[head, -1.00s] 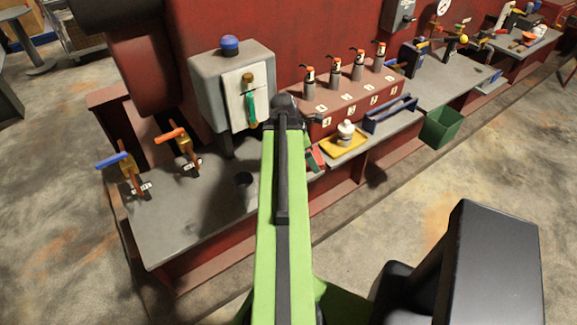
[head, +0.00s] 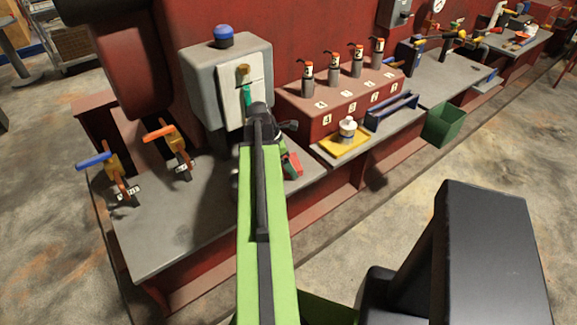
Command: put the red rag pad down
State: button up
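The red rag pad (head: 293,165) shows just right of my green arm, over the grey bench top near its front edge. It sits at the end of my gripper (head: 287,155), whose fingers are mostly hidden behind the arm and wrist. The pad has moved along with the arm, so the gripper appears shut on it. I cannot tell whether the pad touches the bench.
A yellow tray (head: 328,144) with a white bottle (head: 347,129) stands to the right. A grey box with a blue knob (head: 223,37) stands behind. Two valves with orange (head: 160,132) and blue (head: 93,160) handles are at left. The front-left bench top (head: 165,235) is clear.

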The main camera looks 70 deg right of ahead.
jog(key=shift+f, duration=0.15)
jog(key=o, duration=0.9)
jog(key=shift+r, duration=0.35)
jog(key=p+v, duration=1.1)
jog(key=shift+a+r, duration=0.1)
jog(key=shift+r, duration=0.2)
